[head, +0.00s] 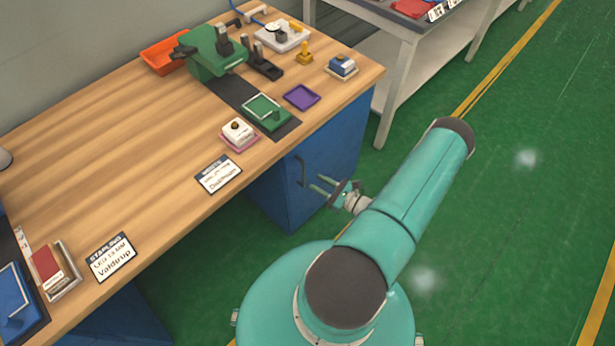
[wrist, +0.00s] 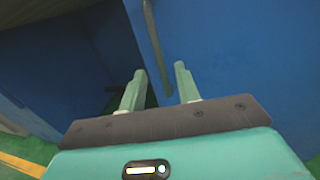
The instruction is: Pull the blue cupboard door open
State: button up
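The blue cupboard (head: 283,198) stands under the wooden workbench, with a dark bar handle (head: 301,171) on its front. In the wrist view the blue door (wrist: 225,45) fills the upper right, and the grey handle (wrist: 156,45) runs down it. My gripper (head: 315,184) is just in front of the handle in the head view. In the wrist view my gripper (wrist: 158,80) has its two fingers apart, with the handle's lower part between them in the picture. I cannot tell whether they touch it. Whether the door is slightly ajar is unclear.
The workbench top (head: 130,150) overhangs the cupboard and carries a green machine (head: 212,52), trays and labels. A second bench (head: 400,75) stands at the back right. The green floor (head: 520,200) to the right is clear.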

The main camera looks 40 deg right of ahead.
jog(key=x, duration=0.5)
jog(key=shift+w, duration=0.25)
grip_shut()
